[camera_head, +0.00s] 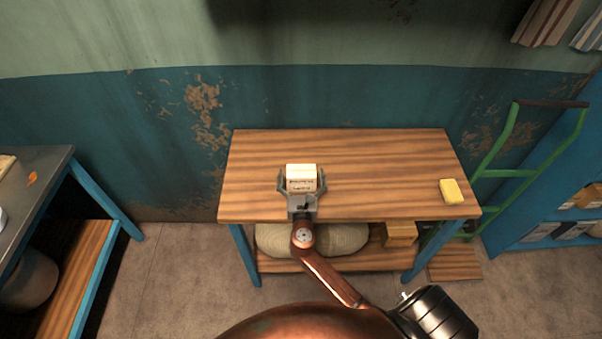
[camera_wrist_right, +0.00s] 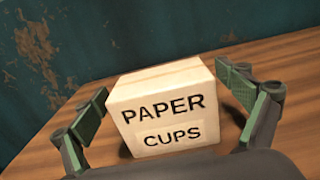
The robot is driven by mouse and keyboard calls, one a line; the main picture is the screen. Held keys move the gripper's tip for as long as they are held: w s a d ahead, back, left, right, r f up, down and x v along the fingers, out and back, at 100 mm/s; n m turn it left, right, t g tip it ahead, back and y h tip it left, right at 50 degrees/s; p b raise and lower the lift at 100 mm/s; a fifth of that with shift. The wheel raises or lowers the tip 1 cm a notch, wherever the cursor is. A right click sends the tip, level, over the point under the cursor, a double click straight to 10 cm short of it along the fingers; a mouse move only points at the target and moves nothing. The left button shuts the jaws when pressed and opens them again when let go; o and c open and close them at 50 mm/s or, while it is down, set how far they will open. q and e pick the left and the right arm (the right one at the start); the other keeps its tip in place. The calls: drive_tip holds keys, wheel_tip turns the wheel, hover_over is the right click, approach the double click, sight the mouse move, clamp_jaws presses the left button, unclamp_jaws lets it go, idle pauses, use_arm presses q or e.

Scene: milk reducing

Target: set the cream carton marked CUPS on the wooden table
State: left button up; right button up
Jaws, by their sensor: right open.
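The cream carton (camera_head: 301,172) stands on the wooden table (camera_head: 390,165), left of its middle. In the right wrist view the carton (camera_wrist_right: 165,108) shows the words PAPER CUPS and sits upright on the wood grain. My right gripper (camera_head: 301,184) is open, with one finger on each side of the carton. In the wrist view a gap shows between the carton and each fingertip (camera_wrist_right: 165,92). The carton's underside and far side are hidden. My left gripper is not in view.
A yellow sponge-like block (camera_head: 451,191) lies at the table's right end. The tabletop is otherwise clear. A sack (camera_head: 340,238) and a box (camera_head: 400,234) are on the lower shelf. A green hand truck (camera_head: 505,172) stands to the right, a dark-topped bench (camera_head: 45,165) to the left.

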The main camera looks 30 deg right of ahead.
drive_tip(key=shift+r, duration=0.15)
drive_tip(key=shift+s+a, duration=0.1)
drive_tip(key=shift+s, duration=0.05)
drive_tip(key=v, duration=1.1)
drive_tip(key=shift+s+a+p, duration=0.25)
drive_tip(key=shift+p, duration=0.05)
